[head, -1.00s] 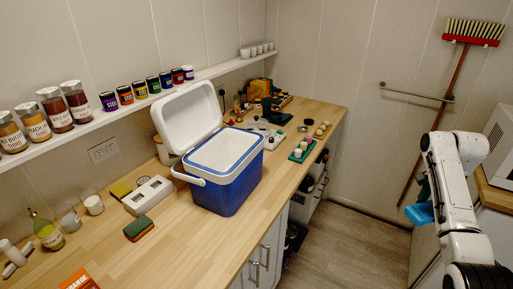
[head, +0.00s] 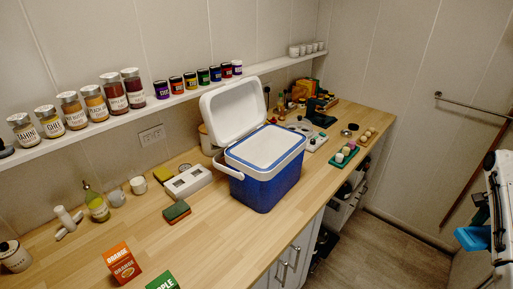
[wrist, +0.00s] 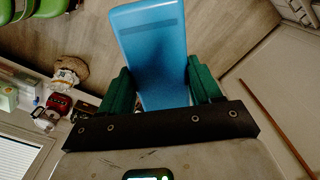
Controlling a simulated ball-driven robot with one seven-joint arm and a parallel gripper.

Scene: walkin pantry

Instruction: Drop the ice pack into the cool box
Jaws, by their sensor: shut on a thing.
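The cool box (head: 268,186) is blue with a white rim and stands on the wooden counter. Its white lid (head: 234,112) is tipped open toward the wall, and the white inside shows empty where I can see it. The ice pack (wrist: 153,50) is a flat light-blue slab, held between the green fingers of my gripper (wrist: 163,90) in the wrist view. In the head view the ice pack (head: 472,238) is at the right edge, over the floor, well to the right of the cool box and apart from it. My gripper is mostly cut off there.
A wall shelf (head: 110,121) bears several jars. Open floor (head: 395,240) lies between counter and arm.

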